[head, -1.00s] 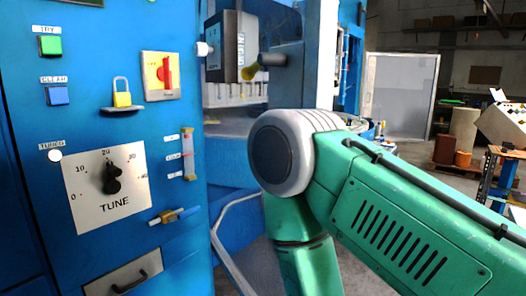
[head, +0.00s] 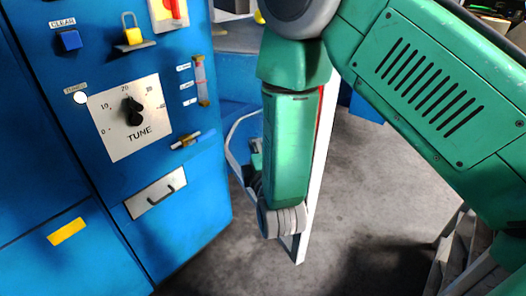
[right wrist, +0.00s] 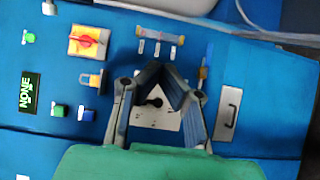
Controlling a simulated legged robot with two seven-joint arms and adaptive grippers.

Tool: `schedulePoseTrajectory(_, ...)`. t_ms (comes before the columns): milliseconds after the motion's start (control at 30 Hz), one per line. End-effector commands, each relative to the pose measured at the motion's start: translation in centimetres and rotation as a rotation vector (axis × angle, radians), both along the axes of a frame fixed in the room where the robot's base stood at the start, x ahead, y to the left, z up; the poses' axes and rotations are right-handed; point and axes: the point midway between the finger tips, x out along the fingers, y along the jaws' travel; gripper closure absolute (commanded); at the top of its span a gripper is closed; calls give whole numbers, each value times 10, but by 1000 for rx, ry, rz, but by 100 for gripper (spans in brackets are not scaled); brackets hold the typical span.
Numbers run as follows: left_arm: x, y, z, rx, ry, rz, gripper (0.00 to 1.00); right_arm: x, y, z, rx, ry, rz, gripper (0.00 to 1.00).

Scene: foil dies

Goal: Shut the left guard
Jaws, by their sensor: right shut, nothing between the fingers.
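A pale upright panel (head: 318,150) with a red strip shows behind my right forearm in the head view. It stands out from the blue machine and may be the left guard; my arm hides much of it. My right gripper (head: 255,152) is mostly hidden beside my forearm, between the panel and the console. In the right wrist view my right gripper (right wrist: 168,76) is shut and empty, its fingers pointing at the blue console face in front of the tune dial plate (right wrist: 150,115). I cannot tell any touch. My left gripper is not in view.
The blue console (head: 185,235) fills the left, with a tune dial (head: 133,110), a yellow padlock (head: 132,36), a blue clear button (head: 70,40), a yellow-and-blue valve (head: 186,139) and a drawer (head: 156,192). Grey floor (head: 370,190) right of the panel is clear.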

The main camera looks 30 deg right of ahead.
Motion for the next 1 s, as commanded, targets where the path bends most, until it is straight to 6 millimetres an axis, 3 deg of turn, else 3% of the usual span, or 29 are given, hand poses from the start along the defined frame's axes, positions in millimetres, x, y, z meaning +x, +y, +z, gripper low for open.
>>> schedulePoseTrajectory(133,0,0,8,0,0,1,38,30,-10,1,4,-2,-4,100)
schedulePoseTrajectory(400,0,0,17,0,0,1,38,6,-42,-1,5,2,-2,100)
schedulePoseTrajectory(867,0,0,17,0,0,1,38,4,-41,-1,0,1,1,100)
schedulePoseTrajectory(1000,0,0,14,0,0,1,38,6,-51,-1,1,0,9,100)
